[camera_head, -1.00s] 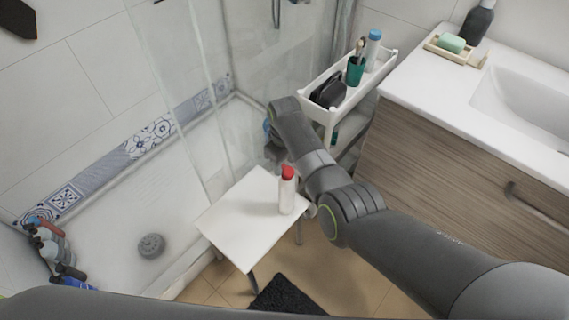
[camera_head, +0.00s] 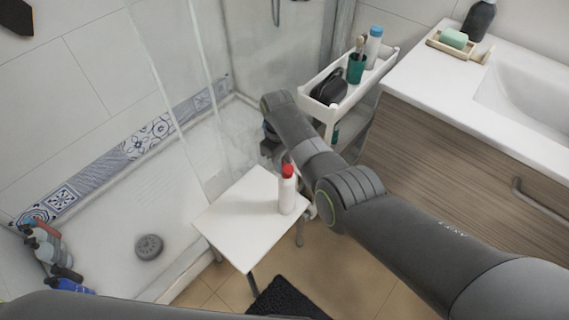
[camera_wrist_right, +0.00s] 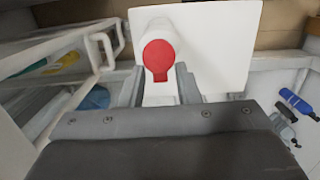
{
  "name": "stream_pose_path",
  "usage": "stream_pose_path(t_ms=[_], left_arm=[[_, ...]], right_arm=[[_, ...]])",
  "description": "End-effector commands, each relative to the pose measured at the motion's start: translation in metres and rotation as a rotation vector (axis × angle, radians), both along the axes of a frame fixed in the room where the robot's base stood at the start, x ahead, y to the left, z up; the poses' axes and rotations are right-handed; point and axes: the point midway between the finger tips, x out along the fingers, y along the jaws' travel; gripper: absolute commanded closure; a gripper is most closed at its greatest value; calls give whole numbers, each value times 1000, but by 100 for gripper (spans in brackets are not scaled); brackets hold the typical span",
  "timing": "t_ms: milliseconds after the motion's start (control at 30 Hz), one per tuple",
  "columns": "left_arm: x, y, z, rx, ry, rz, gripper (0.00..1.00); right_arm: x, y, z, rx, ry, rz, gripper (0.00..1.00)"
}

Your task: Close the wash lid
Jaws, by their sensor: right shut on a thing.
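The wash is a white bottle (camera_head: 287,196) with a red lid (camera_head: 288,170), upright at the right side of a small white table (camera_head: 237,222). In the right wrist view the red lid (camera_wrist_right: 159,61) faces the camera, and I cannot tell whether it is fully closed. In the head view the right gripper is mostly hidden beside my dark forearm. My left gripper is out of view.
A white cart (camera_head: 330,112) holds a teal cup, a blue-capped bottle and a dark item. A sink counter (camera_head: 432,80) is at right. A black mat (camera_head: 285,299) lies on the floor.

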Motion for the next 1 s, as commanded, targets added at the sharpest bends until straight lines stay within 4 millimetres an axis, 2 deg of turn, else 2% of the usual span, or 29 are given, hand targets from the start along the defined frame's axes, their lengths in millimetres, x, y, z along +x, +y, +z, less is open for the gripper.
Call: stream_pose_path(t_ms=[67,467,500,567,867,1000], left_arm=[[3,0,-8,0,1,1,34],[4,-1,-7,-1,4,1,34],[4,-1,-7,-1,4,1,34],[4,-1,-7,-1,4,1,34],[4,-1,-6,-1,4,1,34],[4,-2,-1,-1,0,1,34]], right_arm=[[0,0,-5,-19,13,0,93],[0,0,-2,-33,24,-3,93],[0,0,-2,-33,24,-3,65],[0,0,-2,-33,24,-3,57],[0,0,-1,-33,22,-3,56],[1,2,12,-33,21,-3,56]])
